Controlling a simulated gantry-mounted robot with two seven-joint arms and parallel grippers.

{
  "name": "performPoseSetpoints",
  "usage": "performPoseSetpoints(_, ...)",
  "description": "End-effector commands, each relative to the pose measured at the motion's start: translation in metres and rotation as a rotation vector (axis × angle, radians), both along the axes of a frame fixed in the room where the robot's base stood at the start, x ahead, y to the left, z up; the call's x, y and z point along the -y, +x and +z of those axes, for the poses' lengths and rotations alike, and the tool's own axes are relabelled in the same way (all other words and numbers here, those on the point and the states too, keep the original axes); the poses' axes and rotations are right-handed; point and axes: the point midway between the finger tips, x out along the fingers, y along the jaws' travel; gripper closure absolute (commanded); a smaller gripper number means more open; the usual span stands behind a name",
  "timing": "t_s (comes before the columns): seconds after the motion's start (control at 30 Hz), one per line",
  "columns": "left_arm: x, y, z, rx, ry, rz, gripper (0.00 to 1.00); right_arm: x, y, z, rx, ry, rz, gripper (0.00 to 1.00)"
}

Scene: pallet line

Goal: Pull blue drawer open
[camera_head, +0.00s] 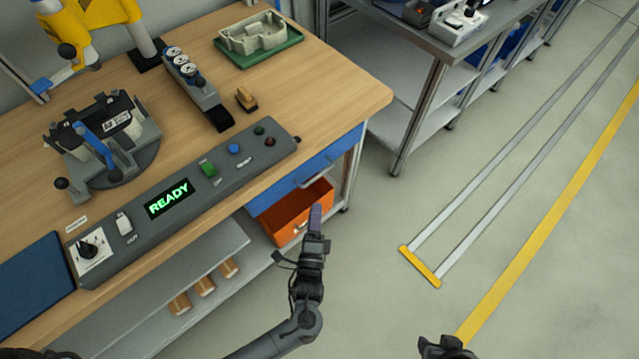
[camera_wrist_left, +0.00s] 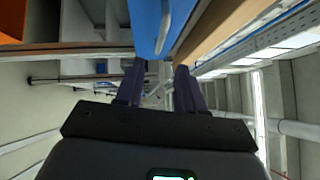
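The blue drawer (camera_head: 276,191) is under the right end of the wooden workbench, and its front looks flush with the bench. Its pale bar handle (camera_head: 311,181) shows on the front. In the left wrist view the blue drawer front (camera_wrist_left: 143,30) is ahead, with the handle (camera_wrist_left: 166,22) beyond the fingertips. My left gripper (camera_head: 316,212) is in front of the drawers, apart from the handle. In its wrist view the two fingers (camera_wrist_left: 160,74) are spread with nothing between them. My right gripper (camera_head: 446,346) shows only partly at the bottom edge, and its fingers cannot be made out.
An orange drawer (camera_head: 283,221) stands open below the blue one, close to my left gripper. A control panel (camera_head: 225,170) reading READY runs along the bench's front edge. A metal table (camera_head: 420,100) stands to the right. The floor in front is clear.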

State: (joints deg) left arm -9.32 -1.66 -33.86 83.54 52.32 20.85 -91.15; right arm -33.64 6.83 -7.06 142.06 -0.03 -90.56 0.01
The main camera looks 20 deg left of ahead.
Motion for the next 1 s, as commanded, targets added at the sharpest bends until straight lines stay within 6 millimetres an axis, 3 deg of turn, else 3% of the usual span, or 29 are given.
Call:
performPoseSetpoints(0.6,-0.025,0.083,0.010,0.002,0.001,0.001,0.62,0.001,0.003,-0.022,0.010,-0.001,-0.004,0.57)
performPoseSetpoints(1.0,-0.030,0.098,0.014,0.000,0.001,0.000,0.62,0.001,0.003,-0.025,0.009,-0.002,-0.003,0.57)
